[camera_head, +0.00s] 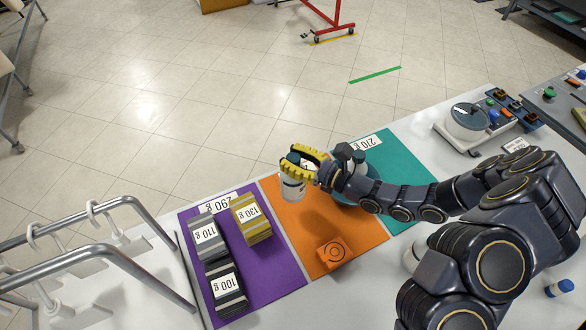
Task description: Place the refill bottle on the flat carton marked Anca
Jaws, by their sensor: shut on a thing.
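A white bottle with a dark cap (292,190) is in my gripper (301,166), whose yellow fingers are shut around its upper part. It looks upright, over the far left part of an orange mat (309,222). Whether its base touches the mat or hangs above it, I cannot tell. A label is on its side, too small to read. I see no flat carton with a readable "Anca" mark. My arm reaches in from the right and hides part of the teal mat (402,155) and a round bluish thing on it.
A purple mat (275,285) holds boxes marked 110 g (207,236), 130 g (251,218) and 100 g (227,288). An orange block (334,253) sits on the orange mat. A scale (467,121) stands at the right, a metal rack (95,215) at the left. A blue-capped bottle (559,288) lies at lower right.

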